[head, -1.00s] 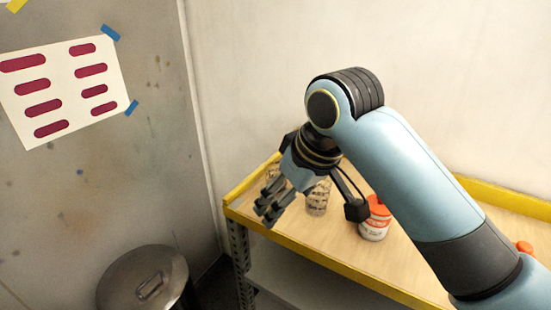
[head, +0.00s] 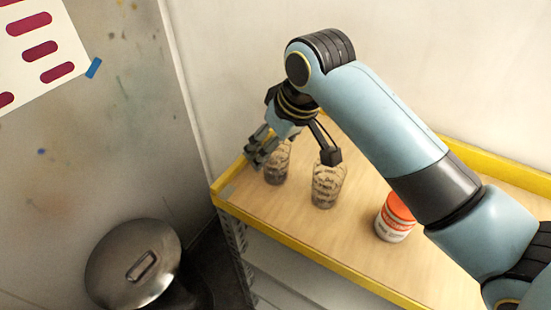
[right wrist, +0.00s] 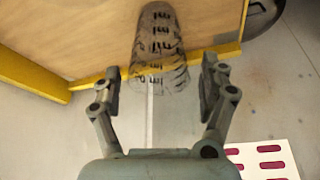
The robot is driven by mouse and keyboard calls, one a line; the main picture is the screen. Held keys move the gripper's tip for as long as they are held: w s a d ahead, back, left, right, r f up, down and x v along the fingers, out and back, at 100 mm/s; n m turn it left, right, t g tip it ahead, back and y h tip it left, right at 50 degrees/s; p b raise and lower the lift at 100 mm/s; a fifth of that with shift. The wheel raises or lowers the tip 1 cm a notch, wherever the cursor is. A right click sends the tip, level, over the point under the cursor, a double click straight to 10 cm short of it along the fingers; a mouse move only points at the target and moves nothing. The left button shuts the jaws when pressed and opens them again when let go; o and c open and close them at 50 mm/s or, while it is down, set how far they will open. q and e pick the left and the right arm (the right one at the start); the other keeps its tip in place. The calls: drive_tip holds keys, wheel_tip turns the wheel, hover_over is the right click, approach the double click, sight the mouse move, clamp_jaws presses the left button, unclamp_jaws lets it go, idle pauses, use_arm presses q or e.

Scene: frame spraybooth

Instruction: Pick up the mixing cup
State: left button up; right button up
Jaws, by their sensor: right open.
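Two clear cups with dark printed markings stand upright on the wooden top of a cart in the head view: a left cup (head: 277,170) near the corner and a right cup (head: 325,190). I cannot tell from the markings which is the mixing cup. My right gripper (head: 257,152) is open, its fingers beside and above the left cup, partly covering its upper part. In the right wrist view a printed clear cup (right wrist: 158,50) lies between and beyond the open fingertips (right wrist: 160,85), with no clear contact. My left gripper is out of view.
A raised yellow rim (head: 300,250) edges the cart top. A lidded metal bin (head: 133,265) stands on the floor at left. Walls are close behind and left.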

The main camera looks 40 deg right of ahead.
drive_tip(key=x, duration=0.2)
drive_tip(key=p+x, duration=0.1)
drive_tip(key=shift+s+f, duration=0.15)
drive_tip(key=shift+f, duration=0.3)
drive_tip(key=shift+w+f, duration=0.25)
drive_tip(key=shift+f, duration=0.25)
drive_tip(key=c, duration=0.5)
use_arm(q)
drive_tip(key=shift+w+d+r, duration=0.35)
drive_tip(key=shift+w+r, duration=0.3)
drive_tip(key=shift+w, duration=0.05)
use_arm(e)
drive_tip(key=c, duration=0.4)
